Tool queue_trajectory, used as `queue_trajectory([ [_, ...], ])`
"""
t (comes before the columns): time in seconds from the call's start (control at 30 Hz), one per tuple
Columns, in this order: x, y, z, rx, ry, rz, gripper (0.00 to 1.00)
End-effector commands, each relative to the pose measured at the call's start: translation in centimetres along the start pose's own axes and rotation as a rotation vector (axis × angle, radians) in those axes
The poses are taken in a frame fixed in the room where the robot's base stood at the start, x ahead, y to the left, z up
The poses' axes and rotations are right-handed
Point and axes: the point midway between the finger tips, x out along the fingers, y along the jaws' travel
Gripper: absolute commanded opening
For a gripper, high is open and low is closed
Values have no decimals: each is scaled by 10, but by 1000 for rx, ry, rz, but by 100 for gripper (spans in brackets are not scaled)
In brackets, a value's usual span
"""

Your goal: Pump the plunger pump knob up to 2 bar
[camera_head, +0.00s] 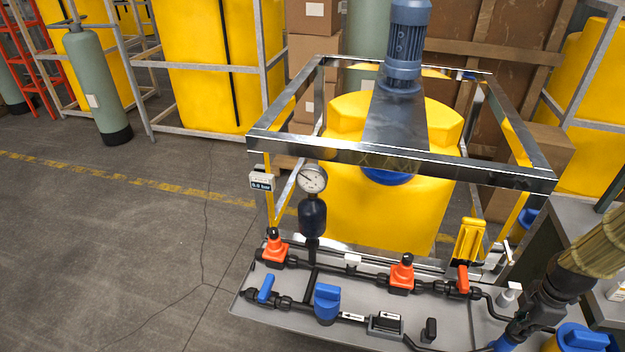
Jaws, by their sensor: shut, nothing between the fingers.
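My gripper (522,322) is at the lower right, black and shut, pointing down and left over the right end of the skid. A blue part (508,340) shows just below its tip; I cannot tell whether they touch. I cannot pick out the plunger pump knob for certain. A small black upright knob (429,330) stands on the grey tray, left of my gripper and apart from it. The round pressure gauge (313,179) stands above a dark damper bottle. A small display (262,180) on the frame reads about 0.0 bar.
The grey tray (240,302) carries black pipes, orange valves (402,273), a blue-handled valve (266,289) and a blue block (327,301). A metal frame (350,150) surrounds the yellow tank (375,220). A yellow-and-blue container (578,340) stands at the lower right.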

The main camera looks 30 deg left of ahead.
Motion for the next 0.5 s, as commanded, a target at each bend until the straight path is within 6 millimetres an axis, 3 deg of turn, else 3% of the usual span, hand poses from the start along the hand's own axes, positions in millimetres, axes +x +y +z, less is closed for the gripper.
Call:
queue_trajectory([
  [0.3,8,0,0,0,0,0,0],
  [0.5,3,0,0,0,0,0,0],
])
